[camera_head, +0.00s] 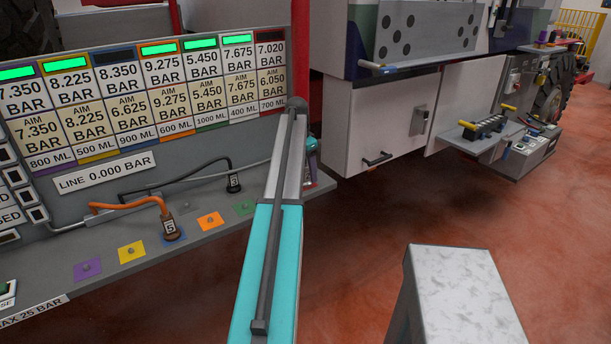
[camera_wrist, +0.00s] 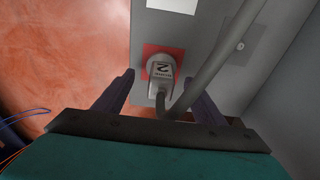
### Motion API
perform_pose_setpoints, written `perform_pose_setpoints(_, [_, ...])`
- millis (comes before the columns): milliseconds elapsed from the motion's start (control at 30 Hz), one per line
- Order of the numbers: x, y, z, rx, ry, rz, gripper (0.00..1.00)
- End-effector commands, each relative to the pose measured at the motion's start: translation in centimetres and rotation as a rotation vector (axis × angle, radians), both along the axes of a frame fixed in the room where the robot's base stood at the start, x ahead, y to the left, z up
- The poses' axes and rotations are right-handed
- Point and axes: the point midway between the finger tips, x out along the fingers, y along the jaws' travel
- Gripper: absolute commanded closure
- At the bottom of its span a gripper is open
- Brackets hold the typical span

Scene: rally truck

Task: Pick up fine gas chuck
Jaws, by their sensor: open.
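In the wrist view, a grey gas chuck (camera_wrist: 161,66) with a pale label bearing a large character like a 2 stands on a red pad (camera_wrist: 150,51). The label's small text is too blurred to read, so I cannot tell whether it says fine. A grey hose (camera_wrist: 212,68) runs from it. My gripper (camera_wrist: 160,78) is open, its two dark fingers to either side of the chuck, with no clear contact. In the head view my arm hides this chuck. Two other chucks show there: one with an orange hose (camera_head: 171,229) and one with a dark hose (camera_head: 234,183).
The grey panel carries a pressure display board (camera_head: 140,90) and purple (camera_head: 88,269), yellow (camera_head: 131,252), orange (camera_head: 210,221) and green (camera_head: 244,207) pads. A white truck body (camera_head: 380,125) stands behind.

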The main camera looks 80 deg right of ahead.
Motion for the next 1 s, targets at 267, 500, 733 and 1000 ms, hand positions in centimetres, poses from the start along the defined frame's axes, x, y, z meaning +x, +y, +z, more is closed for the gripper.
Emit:
perform_pose_setpoints(267, [-0.3, -0.2, -2.3, 0.000, 0.000, -0.001, 0.36])
perform_pose_setpoints(500, [-0.3, -0.3, -2.7, -0.001, -0.001, -0.001, 0.36])
perform_pose_setpoints(733, [-0.4, -0.3, -2.6, 0.000, 0.000, -0.001, 0.36])
perform_pose_setpoints(1000, [-0.4, -0.3, -2.6, 0.000, 0.000, -0.002, 0.55])
